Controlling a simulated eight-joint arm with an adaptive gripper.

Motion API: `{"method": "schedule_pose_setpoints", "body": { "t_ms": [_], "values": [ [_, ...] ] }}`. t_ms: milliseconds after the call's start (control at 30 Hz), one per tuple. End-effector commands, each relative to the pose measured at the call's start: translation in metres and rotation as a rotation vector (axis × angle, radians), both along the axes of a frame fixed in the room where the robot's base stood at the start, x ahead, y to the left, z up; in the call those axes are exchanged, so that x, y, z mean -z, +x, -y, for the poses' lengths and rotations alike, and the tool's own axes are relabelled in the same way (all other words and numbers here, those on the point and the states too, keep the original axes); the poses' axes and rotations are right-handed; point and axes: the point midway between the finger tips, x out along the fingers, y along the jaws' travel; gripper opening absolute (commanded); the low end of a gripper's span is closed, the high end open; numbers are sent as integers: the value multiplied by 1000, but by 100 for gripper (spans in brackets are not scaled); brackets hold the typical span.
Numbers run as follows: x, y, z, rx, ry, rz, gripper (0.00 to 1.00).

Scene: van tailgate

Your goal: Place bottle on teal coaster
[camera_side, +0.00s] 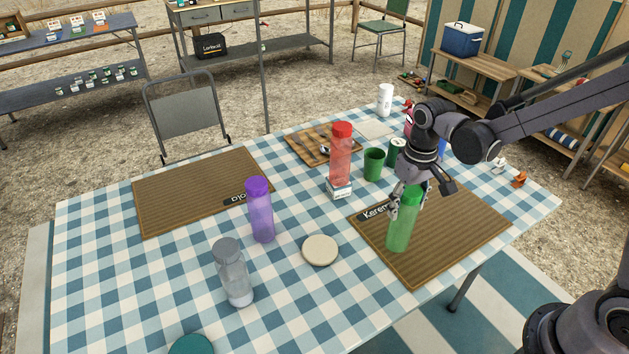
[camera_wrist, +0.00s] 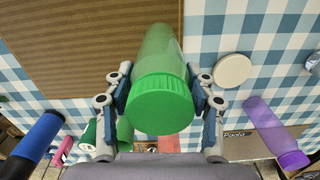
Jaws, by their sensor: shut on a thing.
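A green translucent bottle (camera_side: 402,228) with a green cap is upright over the brown mat on the right side of the table. My gripper (camera_side: 407,198) is shut on it near the top, below the cap. In the wrist view the green bottle (camera_wrist: 160,70) sits between both fingers of my gripper (camera_wrist: 162,98). I cannot tell if its base touches the mat. The teal coaster (camera_side: 191,345) lies at the table's near left edge, partly cut off by the bottom of the side view, far from the bottle. No teal coaster shows in the wrist view.
A cream coaster (camera_side: 320,250), a purple bottle (camera_side: 260,212) and a clear grey-capped bottle (camera_side: 233,275) stand between my gripper and the teal coaster. A red bottle (camera_side: 340,155) and a green cup (camera_side: 374,164) are behind. Brown mats (camera_side: 180,200) (camera_side: 455,235) lie left and right.

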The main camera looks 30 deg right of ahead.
Motion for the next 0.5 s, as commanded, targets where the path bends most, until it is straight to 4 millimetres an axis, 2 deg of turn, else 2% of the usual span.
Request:
{"method": "schedule_pose_setpoints", "body": {
  "t_ms": [367,500],
  "values": [
    [-3,24,-68,126,0,0,7],
    [-6,31,-106,219,0,0,7]
  ]
}}
